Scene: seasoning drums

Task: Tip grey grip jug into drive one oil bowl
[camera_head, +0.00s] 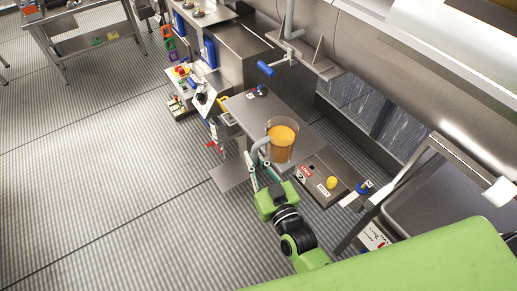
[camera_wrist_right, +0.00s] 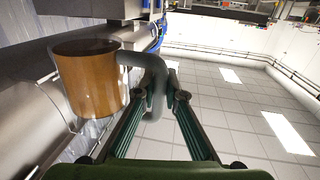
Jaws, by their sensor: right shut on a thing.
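The jug (camera_head: 281,142) is a clear vessel filled most of the way with orange-brown oil, with a thick grey grip on its left side. It looks about upright in the head view. My right gripper (camera_head: 262,168) is shut on the grey grip. The right wrist view shows the jug (camera_wrist_right: 88,82) left of the gripper (camera_wrist_right: 164,96), with the curved grip between the fingers. The jug overlaps the steel top (camera_head: 305,128); I cannot tell whether it touches it. I cannot make out the drive one oil bowl. My left gripper is not in view.
A panel with a yellow knob (camera_head: 332,183) and red label lies right of the jug. A blue-handled lever (camera_head: 267,69) stands behind it. A steel cabinet (camera_head: 238,55) stands farther back. The ribbed floor (camera_head: 110,170) at left is open.

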